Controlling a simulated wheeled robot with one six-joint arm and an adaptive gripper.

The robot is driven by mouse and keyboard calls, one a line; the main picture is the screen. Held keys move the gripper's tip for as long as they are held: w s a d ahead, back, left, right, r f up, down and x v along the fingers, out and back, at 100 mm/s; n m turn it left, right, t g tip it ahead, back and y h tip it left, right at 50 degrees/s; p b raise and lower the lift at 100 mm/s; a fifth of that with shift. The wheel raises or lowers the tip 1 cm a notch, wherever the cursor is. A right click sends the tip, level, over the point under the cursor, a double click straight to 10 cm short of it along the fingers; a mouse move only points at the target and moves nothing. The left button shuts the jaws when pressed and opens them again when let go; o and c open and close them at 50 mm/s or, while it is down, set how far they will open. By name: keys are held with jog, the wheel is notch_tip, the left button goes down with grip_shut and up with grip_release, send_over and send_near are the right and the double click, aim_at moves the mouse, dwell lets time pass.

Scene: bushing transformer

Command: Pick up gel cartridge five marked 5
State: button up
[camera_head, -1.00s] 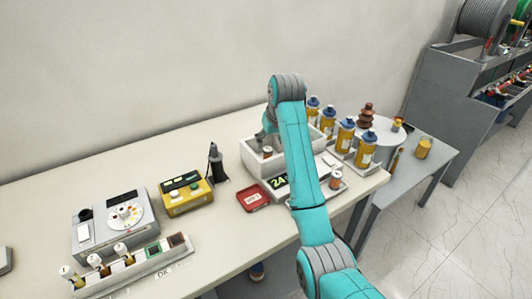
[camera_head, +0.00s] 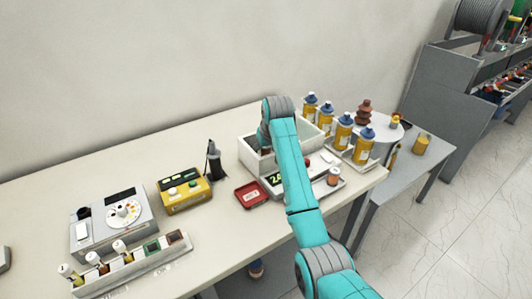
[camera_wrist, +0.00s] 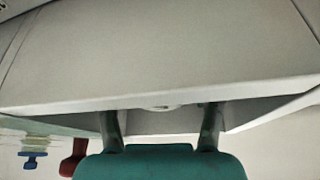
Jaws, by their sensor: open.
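My gripper (camera_head: 265,150) reaches down into the white open-topped box (camera_head: 252,160) on the bench. In the wrist view its two dark fingers (camera_wrist: 162,125) are apart, and a small pale round shape (camera_wrist: 160,107) shows between them at the edge of a grey-white surface. I cannot tell whether that shape is a cartridge. No mark 5 is readable in any view. A small cartridge with an orange band (camera_head: 333,176) stands on the tray right of my arm.
A red tray (camera_head: 251,195) and a scale display (camera_head: 275,179) lie in front of the box. Several yellow bottles with blue caps (camera_head: 343,133) stand right of it. A black stand (camera_head: 214,163), a yellow device (camera_head: 184,192) and a grey machine (camera_head: 112,222) stand left.

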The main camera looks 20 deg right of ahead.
grip_shut()
jog(key=shift+r, duration=0.15)
